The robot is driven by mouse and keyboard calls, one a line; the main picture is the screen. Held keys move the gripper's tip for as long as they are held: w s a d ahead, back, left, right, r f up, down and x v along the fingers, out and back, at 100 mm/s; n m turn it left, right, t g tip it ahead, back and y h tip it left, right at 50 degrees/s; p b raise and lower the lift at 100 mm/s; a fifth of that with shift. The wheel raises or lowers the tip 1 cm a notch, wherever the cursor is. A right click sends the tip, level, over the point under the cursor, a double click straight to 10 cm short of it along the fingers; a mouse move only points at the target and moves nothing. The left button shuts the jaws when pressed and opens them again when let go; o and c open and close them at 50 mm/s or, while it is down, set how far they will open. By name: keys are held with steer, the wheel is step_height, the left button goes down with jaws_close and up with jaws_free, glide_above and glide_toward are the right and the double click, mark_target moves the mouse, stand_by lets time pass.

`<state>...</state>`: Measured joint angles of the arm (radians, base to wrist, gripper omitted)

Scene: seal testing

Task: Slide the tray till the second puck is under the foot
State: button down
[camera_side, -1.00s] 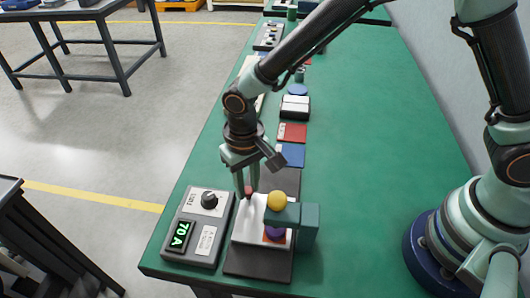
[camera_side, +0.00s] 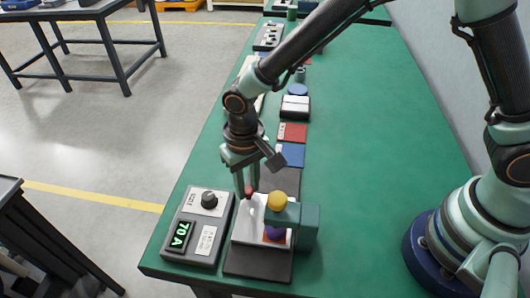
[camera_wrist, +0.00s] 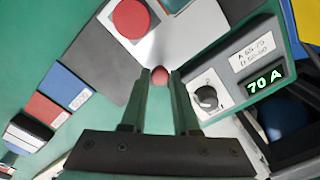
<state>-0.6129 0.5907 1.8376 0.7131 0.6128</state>
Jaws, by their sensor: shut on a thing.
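The pale tray (camera_side: 246,227) lies on a dark base beside the teal press (camera_side: 308,226). My gripper (camera_side: 249,192) is shut on the tray's small red knob (camera_wrist: 160,75). In the wrist view a round red puck (camera_wrist: 131,18) sits at the top, up and left of the fingers, on a white patch. In the side view a purple rounded piece (camera_side: 274,232) is under the press arm, above an orange-red patch (camera_side: 287,237). I cannot tell whether the purple piece is the foot or a puck. A yellow knob (camera_side: 277,198) tops the press.
A grey meter box (camera_side: 199,227) reading "70 A" stands close left of the tray. Blue (camera_side: 291,155) and red (camera_side: 292,133) mats lie behind the dark base (camera_side: 258,263). The green bench to the right of the press is clear.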

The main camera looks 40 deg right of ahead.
mark_target(243, 222)
stand_by(0.5)
steer(key=shift+s+a, duration=2.15)
steer(key=c, duration=0.7)
jaws_free()
steer(key=shift+o, duration=0.2)
steer(key=shift+r, duration=0.1)
step_height(243, 222, up, 12)
